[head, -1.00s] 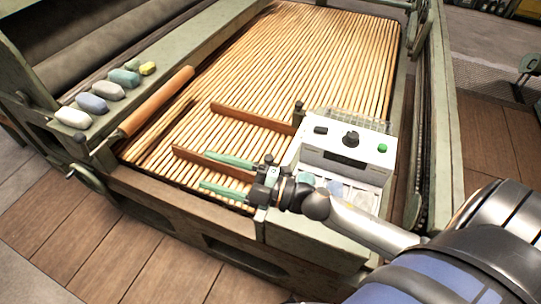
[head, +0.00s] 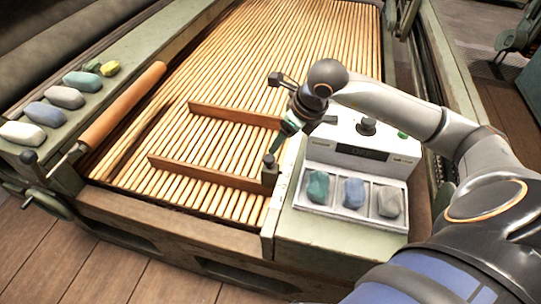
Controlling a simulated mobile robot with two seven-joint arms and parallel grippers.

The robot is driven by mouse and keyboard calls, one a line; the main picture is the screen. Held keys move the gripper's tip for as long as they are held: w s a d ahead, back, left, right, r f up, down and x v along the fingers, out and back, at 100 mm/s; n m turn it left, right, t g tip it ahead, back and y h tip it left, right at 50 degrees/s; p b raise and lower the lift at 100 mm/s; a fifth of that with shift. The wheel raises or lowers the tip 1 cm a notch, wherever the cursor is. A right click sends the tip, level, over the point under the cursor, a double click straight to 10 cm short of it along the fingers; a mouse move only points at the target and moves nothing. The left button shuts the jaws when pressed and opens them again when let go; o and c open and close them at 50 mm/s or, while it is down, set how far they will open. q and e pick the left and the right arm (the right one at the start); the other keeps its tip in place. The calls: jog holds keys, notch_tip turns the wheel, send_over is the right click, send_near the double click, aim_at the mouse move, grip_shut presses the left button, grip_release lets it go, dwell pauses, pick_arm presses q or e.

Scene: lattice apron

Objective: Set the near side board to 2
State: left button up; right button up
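The near side board (head: 205,173) is a brown wooden bar lying across the slatted bed (head: 290,50). Its right end meets a small block with a dark upright knob (head: 269,161) at the bed's right edge. A second, farther board (head: 235,114) lies roughly parallel behind it. No scale numbers are readable. My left gripper is not in view.
A control box (head: 362,153) with a dark display and dial stands right of the boards. Its front tray (head: 330,208) holds three stone-like lumps. Several coloured lumps (head: 65,96) and an orange-brown roller (head: 123,105) line the left rail. My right arm passes over the box.

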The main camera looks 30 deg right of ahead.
aim_at(269, 158)
jog(key=b+x, duration=0.1)
jog(key=x, duration=0.9)
grip_shut()
dwell(0.4)
dwell(0.8)
